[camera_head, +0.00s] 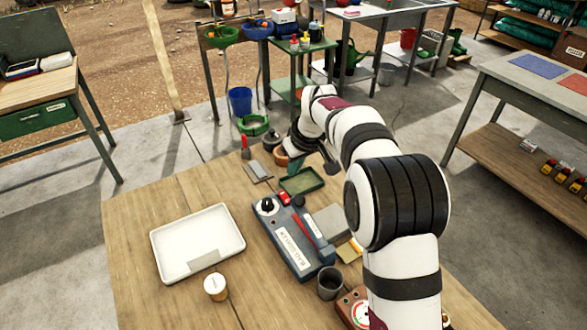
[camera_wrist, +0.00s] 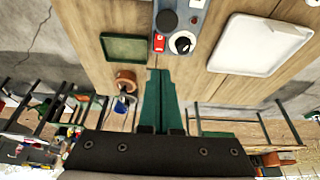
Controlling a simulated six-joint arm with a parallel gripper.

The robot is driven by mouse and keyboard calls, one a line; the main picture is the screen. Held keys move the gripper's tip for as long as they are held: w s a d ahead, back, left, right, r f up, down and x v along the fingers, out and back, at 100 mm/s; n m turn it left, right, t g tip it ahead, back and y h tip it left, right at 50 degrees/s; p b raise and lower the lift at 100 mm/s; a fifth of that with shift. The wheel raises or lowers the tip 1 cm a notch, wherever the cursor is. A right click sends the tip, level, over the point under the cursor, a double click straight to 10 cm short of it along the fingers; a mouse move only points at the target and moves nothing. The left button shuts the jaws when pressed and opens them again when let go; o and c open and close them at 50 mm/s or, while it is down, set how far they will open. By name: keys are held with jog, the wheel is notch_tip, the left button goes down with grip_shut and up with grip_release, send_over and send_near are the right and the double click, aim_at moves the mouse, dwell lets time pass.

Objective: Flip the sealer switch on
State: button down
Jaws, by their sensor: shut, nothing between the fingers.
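The bag sealer (camera_head: 293,243) is a long blue-grey box on the wooden table. It has a pale label plate and a red strip along one side. Its red switch (camera_head: 285,198) is at the far end, beside a dark knob (camera_head: 267,206). In the wrist view the red switch (camera_wrist: 159,42) sits beside the black-and-white knob (camera_wrist: 182,42). I cannot tell the switch's position. My gripper (camera_wrist: 159,74) has green fingers, shut and empty, with tips pointing toward the switch and appearing apart from it.
A white tray (camera_head: 198,262) lies left of the sealer, with a round-lidded pot (camera_head: 215,288) in front. A green tray (camera_head: 302,180) lies beyond the sealer. A dark cup (camera_head: 329,284) and a red-topped device (camera_head: 353,309) stand near its close end.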

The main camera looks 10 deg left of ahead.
aim_at(285, 199)
jog(key=x, duration=1.4)
jog(key=shift+w+a+r, duration=0.15)
jog(key=shift+w+a, duration=0.05)
jog(key=shift+w+a+f, duration=0.1)
jog(key=shift+f, duration=0.25)
jog(key=shift+s+d+f, duration=0.1)
jog(key=shift+s+d, duration=0.55)
